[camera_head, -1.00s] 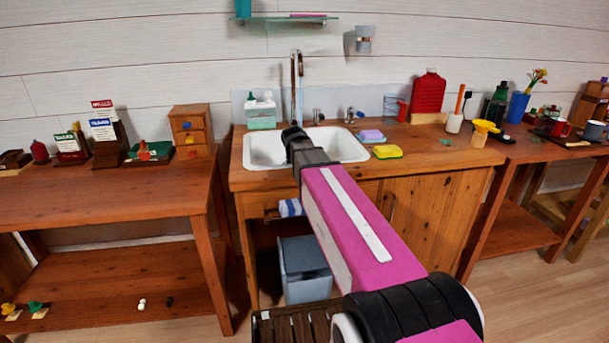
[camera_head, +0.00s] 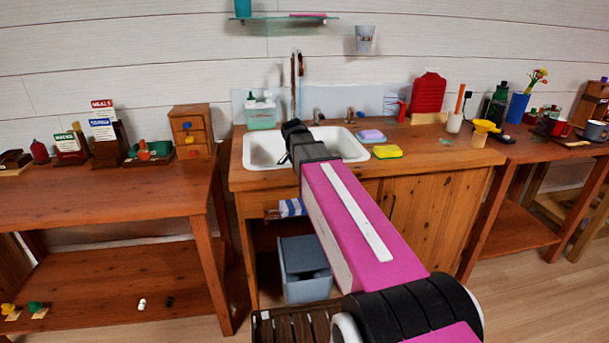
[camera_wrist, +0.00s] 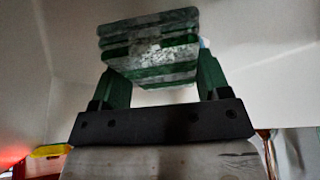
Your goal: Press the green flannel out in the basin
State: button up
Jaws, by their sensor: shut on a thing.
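The white basin (camera_head: 262,148) is set in the wooden counter. My arm reaches over its front rim, and my wrist hides part of the inside in the head view. In the wrist view my gripper (camera_wrist: 160,78) is shut on the green flannel (camera_wrist: 150,42), a folded bundle with green and pale grey bands. The flannel sits between the two green fingers, with pale basin walls (camera_wrist: 262,45) around it. Whether it touches the basin floor cannot be told. The flannel is hidden in the head view.
A yellow-green sponge (camera_head: 388,152) and a lilac soap (camera_head: 371,136) lie right of the basin. The tap (camera_head: 297,85) rises behind it. A soap bottle (camera_head: 261,113) stands at the back left. A grey bin (camera_head: 304,270) is below the counter.

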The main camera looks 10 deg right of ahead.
notch_tip(320, 180, up, 12)
jog(key=shift+r, duration=0.2)
dwell(0.9)
dwell(0.4)
